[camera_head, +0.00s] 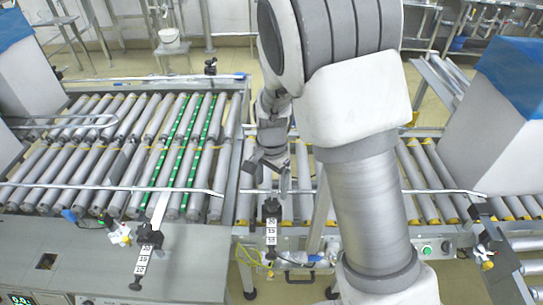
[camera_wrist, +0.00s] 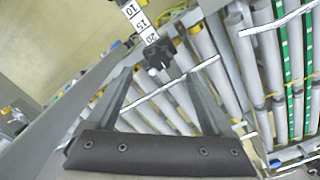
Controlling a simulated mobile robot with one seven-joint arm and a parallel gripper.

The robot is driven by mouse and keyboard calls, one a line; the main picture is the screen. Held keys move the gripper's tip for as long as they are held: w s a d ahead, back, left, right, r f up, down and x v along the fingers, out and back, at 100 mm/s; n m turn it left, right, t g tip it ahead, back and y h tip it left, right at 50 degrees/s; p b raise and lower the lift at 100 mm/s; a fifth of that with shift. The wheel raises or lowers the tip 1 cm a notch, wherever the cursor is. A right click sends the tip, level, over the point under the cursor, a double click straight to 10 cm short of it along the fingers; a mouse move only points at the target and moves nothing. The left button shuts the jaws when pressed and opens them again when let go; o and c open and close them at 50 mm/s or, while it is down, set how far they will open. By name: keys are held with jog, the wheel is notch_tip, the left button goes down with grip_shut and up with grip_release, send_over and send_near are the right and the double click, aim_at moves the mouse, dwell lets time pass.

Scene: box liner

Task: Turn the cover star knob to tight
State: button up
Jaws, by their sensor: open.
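A black star knob (camera_wrist: 158,55) shows in the wrist view, on a bracket with a white number scale (camera_wrist: 140,22). It lies ahead of and between the two fingers of my gripper (camera_wrist: 157,78), which is open with nothing between its pads. In the head view my gripper (camera_head: 270,168) points down over the rollers, just behind what looks like the same black knob (camera_head: 271,208), with its scale hanging below. The gripper appears apart from the knob. I cannot tell how tight the knob is.
A second black knob with a scale (camera_head: 149,236) stands to the left on the front frame. Metal guide rails (camera_head: 110,186) run along the rollers. A blue-topped box (camera_head: 490,110) stands at right, another (camera_head: 30,65) at left. A green button (camera_head: 427,250) sits on the front panel.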

notch_tip(320, 180, up, 10)
jog(key=p, duration=0.1)
jog(key=shift+r, duration=0.2)
jog(key=shift+s, duration=0.1)
dwell(0.4)
